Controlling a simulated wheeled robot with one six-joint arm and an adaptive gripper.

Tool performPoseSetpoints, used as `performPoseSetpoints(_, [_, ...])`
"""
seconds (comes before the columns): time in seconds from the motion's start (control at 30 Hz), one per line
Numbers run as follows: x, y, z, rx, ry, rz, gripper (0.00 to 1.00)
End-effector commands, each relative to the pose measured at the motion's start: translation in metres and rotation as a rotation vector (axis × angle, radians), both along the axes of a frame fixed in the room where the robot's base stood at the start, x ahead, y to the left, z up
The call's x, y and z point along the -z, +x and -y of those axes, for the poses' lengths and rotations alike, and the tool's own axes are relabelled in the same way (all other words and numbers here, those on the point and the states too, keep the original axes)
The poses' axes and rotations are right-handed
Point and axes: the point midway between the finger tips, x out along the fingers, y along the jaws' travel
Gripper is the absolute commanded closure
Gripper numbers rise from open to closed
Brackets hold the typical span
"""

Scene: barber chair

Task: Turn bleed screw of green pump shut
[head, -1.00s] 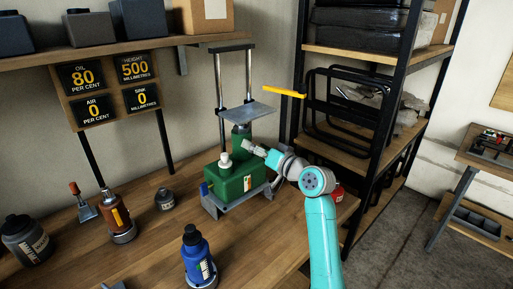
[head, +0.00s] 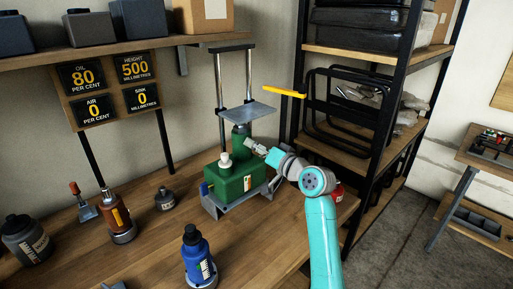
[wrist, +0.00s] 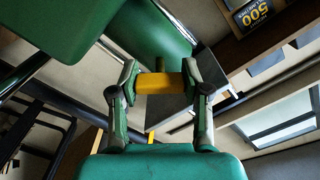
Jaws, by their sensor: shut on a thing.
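The green pump (head: 233,184) stands on a grey base on the workbench, with a white cap (head: 225,161) on top and a blue part (head: 204,188) at its left end. My gripper (head: 249,146) is just above and behind the pump's right part, below the grey plate. In the wrist view, my gripper (wrist: 160,82) is shut on a yellow piece (wrist: 160,83), which looks like the bleed screw's handle. Green pump surfaces (wrist: 145,35) show behind it. The screw itself is too small to make out in the head view.
A grey plate (head: 248,109) on two upright rods stands over the pump. A yellow bar (head: 285,92) sticks out to the right of it. A blue bottle (head: 197,257) and a brown bottle (head: 120,222) stand on the bench (head: 75,262). Black shelving (head: 372,150) is close on the right.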

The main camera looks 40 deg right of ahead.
Motion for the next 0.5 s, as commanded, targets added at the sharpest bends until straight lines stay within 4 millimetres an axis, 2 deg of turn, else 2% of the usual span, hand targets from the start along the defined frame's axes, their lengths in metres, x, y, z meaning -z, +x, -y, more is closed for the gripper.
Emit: performPoseSetpoints(0.5, [0.0003,0.0000,0.0002,0.001,0.479,-0.017,0.88])
